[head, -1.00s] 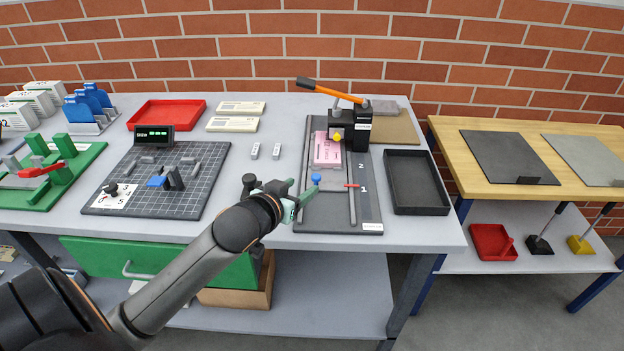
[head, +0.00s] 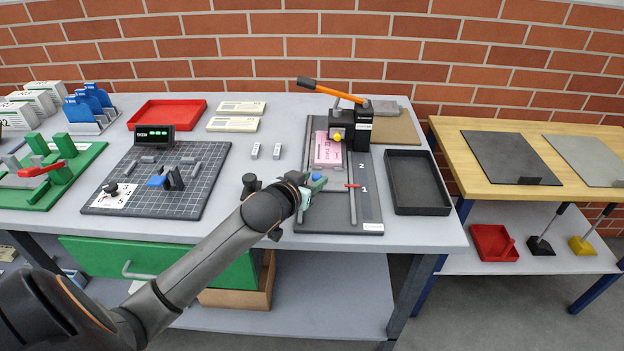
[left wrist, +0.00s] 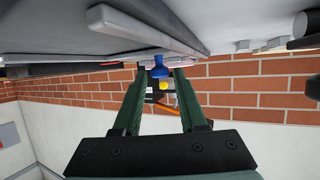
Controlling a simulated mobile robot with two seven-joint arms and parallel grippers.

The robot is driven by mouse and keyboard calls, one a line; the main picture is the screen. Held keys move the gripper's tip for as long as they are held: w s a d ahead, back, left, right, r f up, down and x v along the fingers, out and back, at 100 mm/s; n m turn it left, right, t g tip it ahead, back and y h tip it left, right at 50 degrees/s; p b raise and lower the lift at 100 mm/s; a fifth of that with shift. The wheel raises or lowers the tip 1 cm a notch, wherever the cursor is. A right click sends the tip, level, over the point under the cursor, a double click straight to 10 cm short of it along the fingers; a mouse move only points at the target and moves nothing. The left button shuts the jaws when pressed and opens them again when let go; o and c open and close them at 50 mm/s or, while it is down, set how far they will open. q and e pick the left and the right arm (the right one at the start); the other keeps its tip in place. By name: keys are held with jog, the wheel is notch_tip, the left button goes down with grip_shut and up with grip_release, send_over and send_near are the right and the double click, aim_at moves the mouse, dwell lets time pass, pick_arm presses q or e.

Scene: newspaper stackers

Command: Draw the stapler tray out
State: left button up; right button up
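The stapler station is a dark base (head: 371,208) with an orange-handled stapler (head: 337,92) at its back. A pink sheaf (head: 327,150) lies under the stapler head on the grey tray. A blue knob (head: 316,177) stands at the tray's front left. My left gripper (head: 312,184) is at this knob, low over the station's front left edge. In the left wrist view, which is upside down, the two green fingers (left wrist: 160,75) are apart, with the blue knob (left wrist: 158,68) between their tips. I cannot tell whether they touch it. My right gripper is out of view.
A black empty tray (head: 417,182) lies right of the station. The bench's front edge is close below.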

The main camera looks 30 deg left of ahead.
pick_arm(q)
grip_shut()
dwell(1.1)
